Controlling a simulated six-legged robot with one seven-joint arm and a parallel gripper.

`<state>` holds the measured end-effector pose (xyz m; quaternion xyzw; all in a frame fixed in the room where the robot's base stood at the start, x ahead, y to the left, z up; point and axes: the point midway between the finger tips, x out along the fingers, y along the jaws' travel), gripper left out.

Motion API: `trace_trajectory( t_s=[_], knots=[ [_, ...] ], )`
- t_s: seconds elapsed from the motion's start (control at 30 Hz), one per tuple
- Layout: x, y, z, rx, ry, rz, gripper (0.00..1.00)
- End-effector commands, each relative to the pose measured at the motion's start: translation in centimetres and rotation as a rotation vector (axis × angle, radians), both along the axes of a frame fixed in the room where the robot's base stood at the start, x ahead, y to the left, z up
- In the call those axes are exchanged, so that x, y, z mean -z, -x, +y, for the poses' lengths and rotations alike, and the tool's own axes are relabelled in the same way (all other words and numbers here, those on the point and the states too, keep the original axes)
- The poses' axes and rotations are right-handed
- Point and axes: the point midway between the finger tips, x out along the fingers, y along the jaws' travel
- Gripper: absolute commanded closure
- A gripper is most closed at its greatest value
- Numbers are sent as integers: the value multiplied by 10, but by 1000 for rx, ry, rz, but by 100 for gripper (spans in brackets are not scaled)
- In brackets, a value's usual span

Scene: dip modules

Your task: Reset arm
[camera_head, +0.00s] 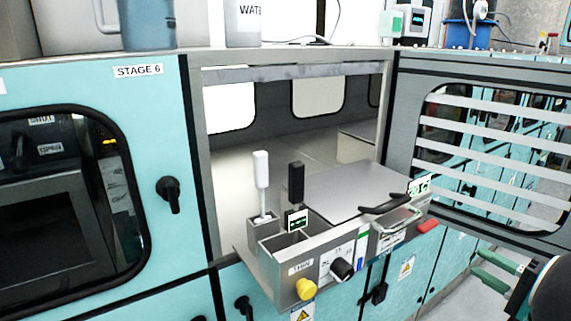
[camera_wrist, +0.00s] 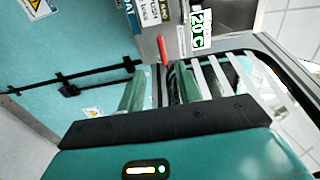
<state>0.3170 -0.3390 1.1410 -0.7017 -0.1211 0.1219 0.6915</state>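My gripper (camera_head: 498,272) is at the lower right in the head view, its two green fingers apart with nothing between them. In the wrist view my gripper (camera_wrist: 160,92) also shows spread fingers. It is to the right of the pulled-out dip module (camera_head: 285,278) and apart from it. The module carries a white-handled tool (camera_head: 261,170), a black-handled tool (camera_head: 296,182), a flat metal lid (camera_head: 325,190) with a black handle, a yellow knob (camera_head: 306,289) and a black knob (camera_head: 341,269). A red part (camera_head: 428,227) is at its right end; a red part (camera_wrist: 162,50) shows in the wrist view.
The open slatted door (camera_head: 490,150) stands right of the bay, close above my gripper; its slats (camera_wrist: 215,78) show in the wrist view. A closed STAGE 6 cabinet (camera_head: 138,71) is at left. A pitcher (camera_head: 146,25) and bottle stand on top. Floor shows at lower right.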

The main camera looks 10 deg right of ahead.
Motion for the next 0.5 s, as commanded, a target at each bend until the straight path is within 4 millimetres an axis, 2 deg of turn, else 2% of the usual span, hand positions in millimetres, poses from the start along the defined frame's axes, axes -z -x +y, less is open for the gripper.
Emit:
trace_trajectory(
  t_s=[0.07,0.17,0.27,0.33,0.4,0.5],
  knots=[
    [-1,-6,12,-31,3,18,65],
    [-1,-20,47,-125,14,86,65],
    [4,-35,107,-273,57,210,65],
    [10,-38,156,-388,121,318,65],
    [18,-35,200,-487,207,425,65],
    [30,-22,249,-595,368,554,65]
  ],
)
